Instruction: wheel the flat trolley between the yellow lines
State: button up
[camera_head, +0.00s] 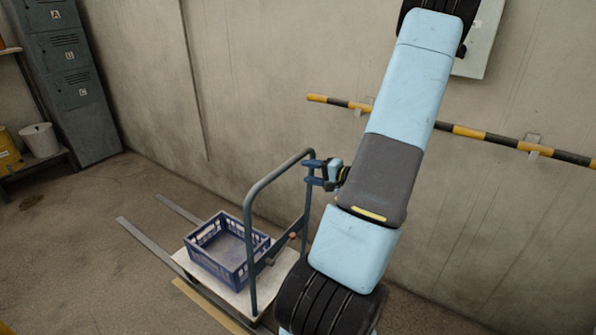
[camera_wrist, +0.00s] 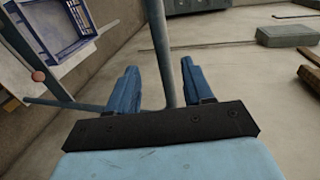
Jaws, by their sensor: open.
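The flat trolley (camera_head: 233,295) stands by the wall with a white deck and a grey tube push handle (camera_head: 250,220). A blue crate (camera_head: 222,262) sits on its deck; crate and deck corner also show in the wrist view, upper left. My gripper (camera_head: 312,172) is open at the handle's right upright. In the wrist view, the handle post (camera_wrist: 158,40) appears between the open blue fingers of my gripper (camera_wrist: 160,72); I cannot tell whether they touch it. A dull yellow strip (camera_head: 206,306) lies on the floor along the trolley's near side; no second line is clear.
Grey rails (camera_head: 150,247) run along the floor past the trolley's left end. Grey lockers (camera_head: 76,85) and a bench with a white bucket (camera_head: 40,139) stand at the left. A striped bar (camera_head: 470,132) crosses the wall. The floor left of the trolley looks open.

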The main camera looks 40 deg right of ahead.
jog(key=shift+v, duration=1.5)
jog(key=w+r+n+g+h, duration=0.3)
jog(key=w, duration=0.2)
jog(key=a+r+n+g+h, duration=0.3)
jog(key=a+r+n+h, duration=0.45)
jog(key=r, duration=0.75)
jog(key=s+a+r+n+g+y, duration=0.1)
jog(key=s+a+r+n+y, duration=0.1)
jog(key=s+a, duration=0.7)
jog(key=s+a+r+n+g+y, duration=0.2)
jog(key=s+a+r, duration=0.3)
jog(key=s+a, duration=0.4)
jog(key=a+y, duration=0.1)
jog(key=a, duration=0.4)
jog(key=shift+s+y, duration=0.35)
jog(key=shift+s, duration=0.05)
